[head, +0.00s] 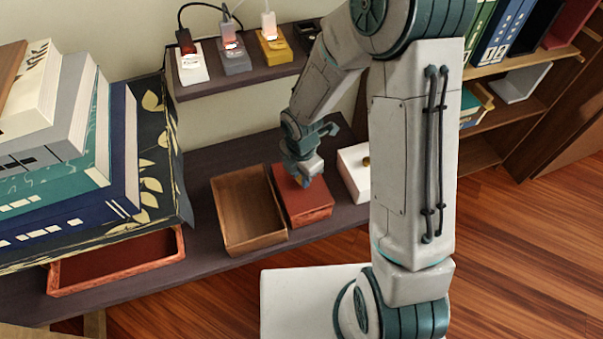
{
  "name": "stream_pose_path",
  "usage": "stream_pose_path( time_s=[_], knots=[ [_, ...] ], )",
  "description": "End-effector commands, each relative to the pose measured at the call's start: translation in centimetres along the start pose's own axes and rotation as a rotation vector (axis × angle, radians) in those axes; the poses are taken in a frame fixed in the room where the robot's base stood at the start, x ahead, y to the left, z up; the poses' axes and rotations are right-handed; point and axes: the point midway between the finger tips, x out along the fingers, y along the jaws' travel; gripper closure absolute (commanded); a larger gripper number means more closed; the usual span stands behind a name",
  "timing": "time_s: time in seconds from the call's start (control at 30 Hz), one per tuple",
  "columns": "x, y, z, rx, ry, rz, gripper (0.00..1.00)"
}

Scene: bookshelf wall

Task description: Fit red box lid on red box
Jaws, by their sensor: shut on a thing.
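The red box (307,217) stands on the low dark shelf, between an open brown box and a white box. The flat dark red lid (291,190) covers its top and looks about level with it. Whether the lid is fully seated I cannot tell. My gripper (304,178) points down at the far part of the lid and is shut on it, seemingly at a knob that the fingers hide.
The open brown box (225,200) is close on the left, the white box (352,188) with a gold knob on the right. A red open tray (117,272) sits under stacked books (75,215). An upper shelf (235,83) holds several plugged-in devices.

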Motion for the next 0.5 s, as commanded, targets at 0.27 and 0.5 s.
stream_pose_path(
  time_s=[0.27,0.5],
  knots=[
    [0.8,0.0,0.0,0.001,0.000,0.000,1.00],
    [1.2,0.0,0.0,0.001,0.000,0.000,0.68]
  ],
)
